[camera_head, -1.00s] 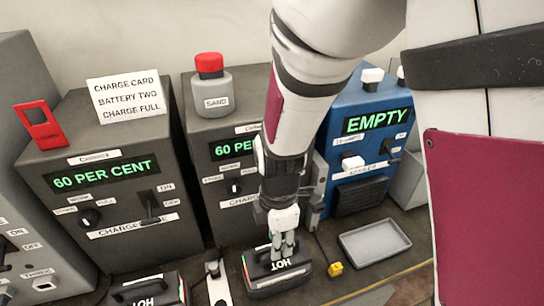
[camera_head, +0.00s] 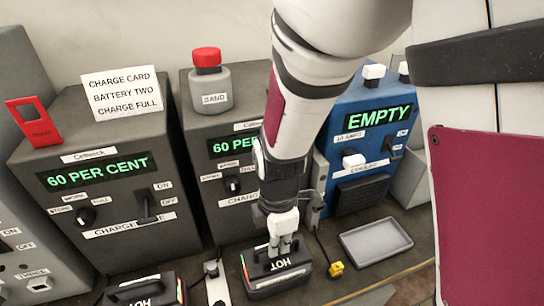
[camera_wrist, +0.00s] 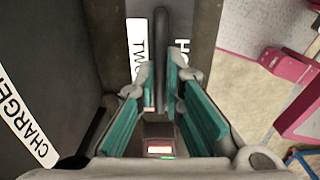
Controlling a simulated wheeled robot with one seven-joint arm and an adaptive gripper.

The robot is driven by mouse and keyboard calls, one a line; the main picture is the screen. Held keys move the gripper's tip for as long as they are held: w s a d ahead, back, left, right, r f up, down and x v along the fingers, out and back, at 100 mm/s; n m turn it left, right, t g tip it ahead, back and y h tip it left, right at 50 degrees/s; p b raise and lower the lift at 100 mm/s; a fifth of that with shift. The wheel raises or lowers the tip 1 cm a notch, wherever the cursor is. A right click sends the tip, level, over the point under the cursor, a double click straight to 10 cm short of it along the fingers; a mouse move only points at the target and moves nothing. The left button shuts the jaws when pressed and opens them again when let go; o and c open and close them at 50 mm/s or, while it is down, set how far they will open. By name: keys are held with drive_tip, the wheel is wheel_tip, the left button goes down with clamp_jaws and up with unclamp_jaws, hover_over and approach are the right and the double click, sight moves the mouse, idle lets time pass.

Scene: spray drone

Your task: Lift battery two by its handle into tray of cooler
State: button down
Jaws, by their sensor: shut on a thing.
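Battery two (camera_head: 262,283) is a dark block with a "HOT" label on its top, on the bench in front of the middle charger. The wrist view shows its "TWO" label (camera_wrist: 138,50) and its black handle (camera_wrist: 160,50). My gripper (camera_head: 284,248) points down at it and is shut on the handle, which runs between the teal finger pads (camera_wrist: 168,95). The battery appears to rest on the bench. The blue cooler (camera_head: 340,175), with an "EMPTY" display, stands behind to the right. The empty grey tray (camera_head: 375,242) lies in front of it.
Another "HOT" battery (camera_head: 145,292) sits at the lower left. A small yellow item (camera_head: 336,268) lies between battery two and the tray. Two grey chargers (camera_head: 100,210) reading "60 PER" stand at the back. A sand bottle (camera_head: 211,88) tops the middle one.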

wheel_tip(320, 180, up, 20)
drive_tip(key=p, duration=0.9)
drive_tip(key=shift+r, duration=0.15)
idle(1.9)
idle(0.4)
